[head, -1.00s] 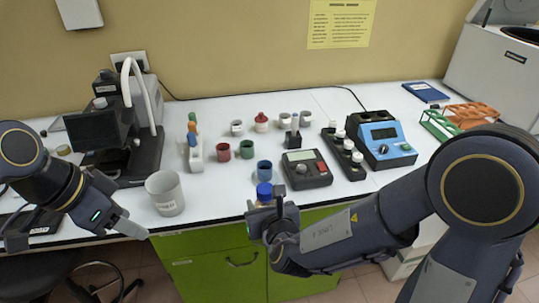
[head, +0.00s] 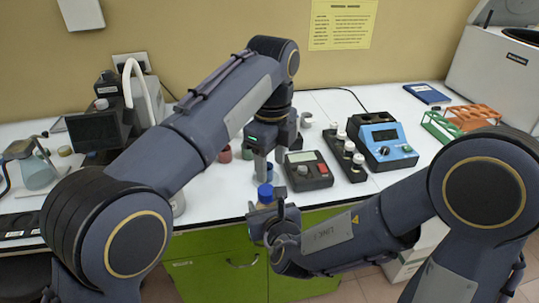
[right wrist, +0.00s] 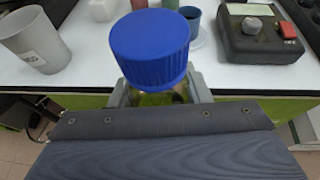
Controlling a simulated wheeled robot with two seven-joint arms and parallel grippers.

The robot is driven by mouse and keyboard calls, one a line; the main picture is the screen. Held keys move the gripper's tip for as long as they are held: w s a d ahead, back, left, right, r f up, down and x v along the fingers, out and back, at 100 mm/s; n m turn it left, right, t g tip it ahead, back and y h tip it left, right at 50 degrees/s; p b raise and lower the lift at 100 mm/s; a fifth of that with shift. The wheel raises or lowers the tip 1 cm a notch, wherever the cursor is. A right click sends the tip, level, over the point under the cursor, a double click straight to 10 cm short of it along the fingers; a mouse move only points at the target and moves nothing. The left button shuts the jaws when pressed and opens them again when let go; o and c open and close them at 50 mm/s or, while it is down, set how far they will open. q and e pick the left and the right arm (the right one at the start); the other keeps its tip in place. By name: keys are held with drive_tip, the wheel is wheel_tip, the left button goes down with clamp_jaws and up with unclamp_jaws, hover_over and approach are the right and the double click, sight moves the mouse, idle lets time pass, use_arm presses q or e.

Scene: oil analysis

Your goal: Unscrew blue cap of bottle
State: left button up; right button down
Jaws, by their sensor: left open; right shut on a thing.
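The bottle's blue cap (head: 265,193) sits on top of the bottle, upright, just in front of the table's front edge. It also shows large in the right wrist view (right wrist: 150,48). My right gripper (head: 268,217) is shut on the bottle below the cap; the bottle's body is mostly hidden by the fingers. My left gripper (head: 270,168) points down above the cap, fingers apart and empty, with a small gap to the cap.
A grey device with a red button (head: 308,170) stands right of my left gripper. Behind it are a rack of white-capped bottles (head: 346,150) and a blue instrument (head: 382,140). A grey beaker (right wrist: 32,40) stands at left in the right wrist view. Green cabinets (head: 215,277) are below.

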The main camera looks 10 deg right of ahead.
sight(271, 187)
use_arm(q)
wheel_tip(271, 187, down, 7)
drive_tip(key=shift+r, duration=0.1)
idle(0.4)
drive_tip(key=c, duration=1)
drive_tip(key=o, duration=1.1)
drive_tip(key=shift+r, duration=0.1)
